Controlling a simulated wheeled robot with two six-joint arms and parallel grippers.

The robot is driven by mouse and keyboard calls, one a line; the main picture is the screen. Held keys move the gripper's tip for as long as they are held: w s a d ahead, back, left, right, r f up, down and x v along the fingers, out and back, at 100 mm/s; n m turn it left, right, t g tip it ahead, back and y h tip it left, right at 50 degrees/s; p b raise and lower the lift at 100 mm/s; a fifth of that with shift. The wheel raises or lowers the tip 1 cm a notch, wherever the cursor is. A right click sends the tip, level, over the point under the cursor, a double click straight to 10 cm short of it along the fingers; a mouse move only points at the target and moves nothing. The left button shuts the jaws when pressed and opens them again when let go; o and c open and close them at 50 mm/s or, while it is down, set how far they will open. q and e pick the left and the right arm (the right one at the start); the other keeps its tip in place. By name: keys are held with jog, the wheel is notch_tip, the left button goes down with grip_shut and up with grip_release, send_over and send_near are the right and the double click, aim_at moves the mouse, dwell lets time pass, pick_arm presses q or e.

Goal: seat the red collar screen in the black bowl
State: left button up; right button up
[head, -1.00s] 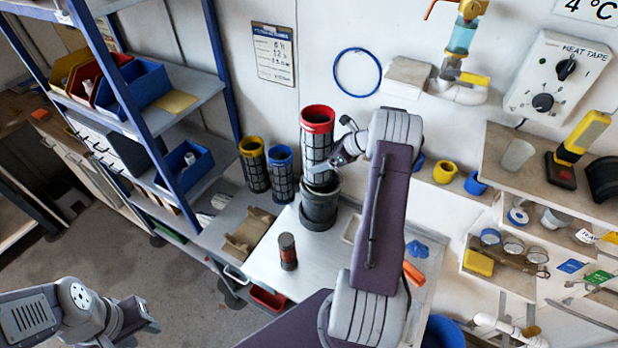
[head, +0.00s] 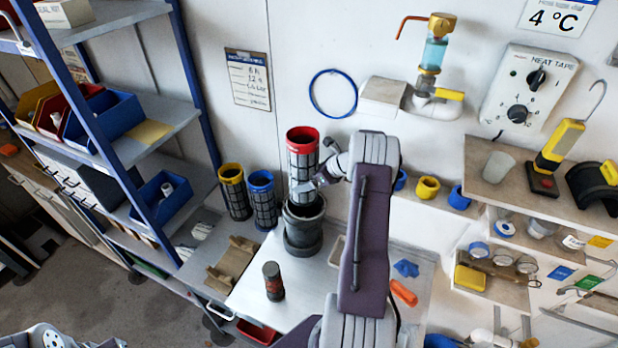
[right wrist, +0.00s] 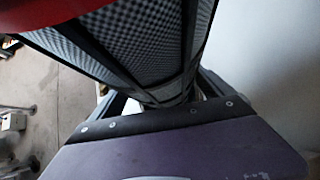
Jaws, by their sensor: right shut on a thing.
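The red collar screen (head: 302,165), a mesh cylinder with a red top ring, stands upright over the black bowl (head: 303,240) on the bench. Its lower end is at the bowl's mouth; I cannot tell whether it is just above the rim or a little inside. My right gripper (head: 312,183) is shut on the screen's side, partly hidden by my arm. In the right wrist view the screen's mesh (right wrist: 130,50) and red collar (right wrist: 70,12) fill the upper part. Only a sliver of my left arm shows at the bottom left edge of the head view.
A yellow-collared screen (head: 234,195) and a blue-collared screen (head: 262,198) stand left of the bowl. A brown cradle (head: 232,262) lies to the left. The blue-framed shelf (head: 190,80) stands further left.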

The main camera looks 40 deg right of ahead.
aim_at(309, 192)
notch_tip(309, 192, down, 3)
jog(key=shift+r+b, duration=0.1)
jog(key=shift+b, duration=0.65)
jog(key=shift+a+r, duration=0.1)
jog(key=shift+s, duration=0.15)
dwell(0.7)
jog(key=shift+f+b, duration=1.65)
jog(key=shift+f, duration=0.45)
jog(key=shift+r, duration=0.2)
